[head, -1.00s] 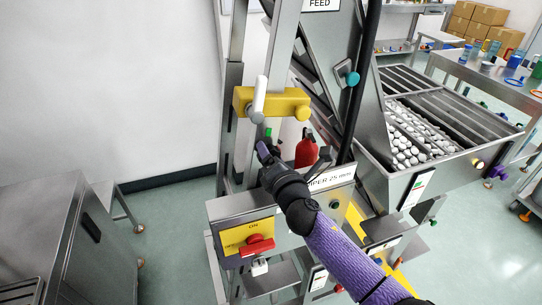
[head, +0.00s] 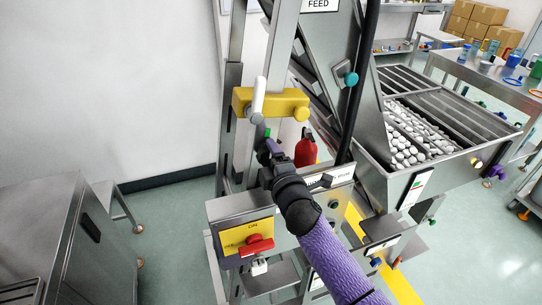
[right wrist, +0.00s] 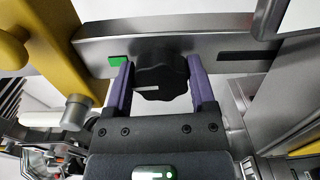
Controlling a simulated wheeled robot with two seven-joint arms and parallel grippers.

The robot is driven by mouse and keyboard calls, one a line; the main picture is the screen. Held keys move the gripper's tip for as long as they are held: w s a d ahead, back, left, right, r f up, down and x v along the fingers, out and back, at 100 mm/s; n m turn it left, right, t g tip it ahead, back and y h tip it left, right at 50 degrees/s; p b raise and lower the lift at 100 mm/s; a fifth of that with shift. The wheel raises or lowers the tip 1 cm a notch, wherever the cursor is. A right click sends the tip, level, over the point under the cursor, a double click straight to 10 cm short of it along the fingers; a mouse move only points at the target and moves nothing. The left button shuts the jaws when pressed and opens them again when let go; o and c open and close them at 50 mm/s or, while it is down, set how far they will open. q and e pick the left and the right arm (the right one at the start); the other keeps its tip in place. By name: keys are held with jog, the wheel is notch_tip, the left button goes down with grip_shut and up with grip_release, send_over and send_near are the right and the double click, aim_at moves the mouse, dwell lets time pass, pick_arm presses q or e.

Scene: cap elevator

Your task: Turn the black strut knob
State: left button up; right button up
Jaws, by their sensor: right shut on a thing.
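The black strut knob (right wrist: 162,76) has a lobed rim and sits on a grey metal bar in the right wrist view. My right gripper (right wrist: 160,82) has its purple fingers on either side of the knob and is shut on it. In the head view my right gripper (head: 268,148) reaches the upright strut below the yellow block, and its own body hides the knob there. My left gripper is not in view.
A yellow block (head: 282,102) with a pale lever (head: 258,97) is just above my gripper. A red bottle-shaped part (head: 306,150) stands close to its right. A red switch (head: 257,245) is below on a yellow plate. A green mark (right wrist: 117,60) lies left of the knob.

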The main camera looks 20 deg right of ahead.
jog(key=shift+f+m, duration=0.1)
jog(key=shift+m, duration=0.4)
jog(key=o, duration=1)
jog(key=shift+o, duration=0.9)
jog(key=s+p, duration=0.1)
jog(key=s, duration=0.9)
jog(key=shift+d+p, duration=0.15)
jog(key=shift+p, duration=0.25)
